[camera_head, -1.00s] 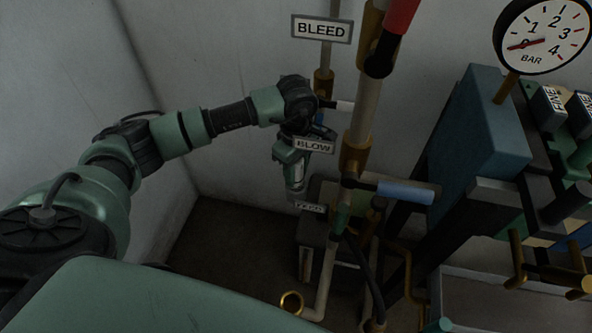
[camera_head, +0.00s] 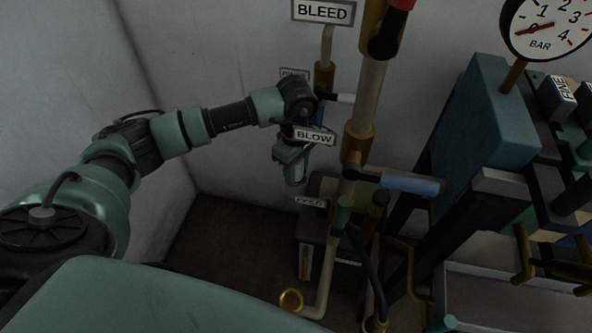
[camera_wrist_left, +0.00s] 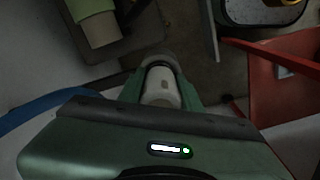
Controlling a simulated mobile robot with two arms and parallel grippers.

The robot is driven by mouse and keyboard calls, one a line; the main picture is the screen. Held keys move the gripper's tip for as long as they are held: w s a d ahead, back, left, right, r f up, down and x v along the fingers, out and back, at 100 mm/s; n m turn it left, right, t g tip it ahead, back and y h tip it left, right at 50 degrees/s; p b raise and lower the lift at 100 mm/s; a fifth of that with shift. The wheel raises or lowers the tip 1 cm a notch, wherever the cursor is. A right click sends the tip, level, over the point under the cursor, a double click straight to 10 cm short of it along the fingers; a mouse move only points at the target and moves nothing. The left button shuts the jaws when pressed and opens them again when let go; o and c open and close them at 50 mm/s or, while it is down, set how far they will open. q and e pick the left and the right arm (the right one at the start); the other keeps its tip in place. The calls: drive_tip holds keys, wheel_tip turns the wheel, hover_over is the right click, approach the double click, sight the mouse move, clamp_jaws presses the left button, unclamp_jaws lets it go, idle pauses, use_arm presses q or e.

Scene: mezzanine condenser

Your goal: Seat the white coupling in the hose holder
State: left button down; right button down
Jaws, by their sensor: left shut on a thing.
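My left gripper (camera_head: 291,176) hangs pointing down in the head view, behind the BLOW sign and left of the upright pipes. In the left wrist view the gripper (camera_wrist_left: 165,82) is shut on the white coupling (camera_wrist_left: 161,88), a pale rounded piece between the green fingers. In the head view the coupling is too small and dark to make out surely. I cannot tell the hose holder apart from the other fittings. My right gripper is not in view.
Signs reading BLEED (camera_head: 323,11) and BLOW (camera_head: 314,136) hang by the pipes. A blue-handled valve (camera_head: 408,184) sticks out right. A brass cup (camera_head: 291,300) stands low in front. A pressure gauge (camera_head: 545,28) is upper right. Bare floor (camera_head: 225,235) lies left of the pipes.

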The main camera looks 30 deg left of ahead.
use_arm(q)
drive_tip(key=c, duration=0.9)
unclamp_jaws()
drive_tip(key=shift+r+b, duration=0.6)
drive_tip(key=shift+r, duration=3.3)
